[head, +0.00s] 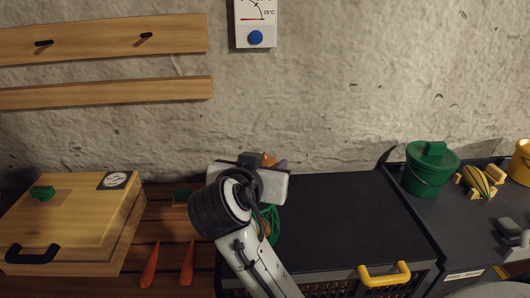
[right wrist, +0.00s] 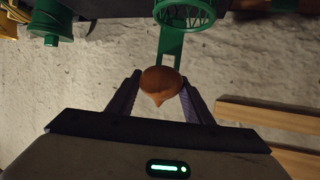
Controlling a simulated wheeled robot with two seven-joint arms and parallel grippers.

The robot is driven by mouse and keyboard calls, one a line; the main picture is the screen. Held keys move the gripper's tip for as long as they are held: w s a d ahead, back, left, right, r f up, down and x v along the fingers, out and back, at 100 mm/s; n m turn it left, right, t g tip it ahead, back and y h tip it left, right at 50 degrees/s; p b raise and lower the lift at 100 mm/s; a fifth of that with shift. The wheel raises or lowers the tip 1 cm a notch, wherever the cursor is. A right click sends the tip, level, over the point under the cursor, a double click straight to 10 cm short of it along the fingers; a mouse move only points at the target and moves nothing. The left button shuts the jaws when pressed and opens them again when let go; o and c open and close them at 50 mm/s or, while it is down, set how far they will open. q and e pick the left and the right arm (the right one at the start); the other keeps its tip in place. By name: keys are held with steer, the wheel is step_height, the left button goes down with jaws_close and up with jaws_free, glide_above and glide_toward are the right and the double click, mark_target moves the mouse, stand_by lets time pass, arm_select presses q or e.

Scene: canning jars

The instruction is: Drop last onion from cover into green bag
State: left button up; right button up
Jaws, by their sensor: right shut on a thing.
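My right gripper (right wrist: 158,92) is shut on a brown-orange onion (right wrist: 160,82), held between the fingertips. In the head view the onion (head: 268,159) shows only as a small orange patch beyond the right gripper (head: 264,163), whose wrist hides most of it. The green net bag (head: 270,222) hangs beside my forearm, partly hidden by it. In the right wrist view the bag's round green rim (right wrist: 184,14) is past the onion, apart from it. The black flat cover (head: 335,215) to the right shows no onion on its visible part. My left gripper is not in view.
A wooden box (head: 70,215) with a black handle stands at left. Two carrots (head: 150,266) lie on the slatted wood beside it. A yellow handle (head: 385,274) is at the cover's front edge. A green lidded pot (head: 430,170) stands at right. The stone wall is close behind.

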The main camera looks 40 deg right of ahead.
mark_target(265, 154)
steer(key=shift+f, duration=0.55)
steer(key=o, duration=0.9)
steer(key=shift+c, duration=0.2)
step_height(265, 154, up, 10)
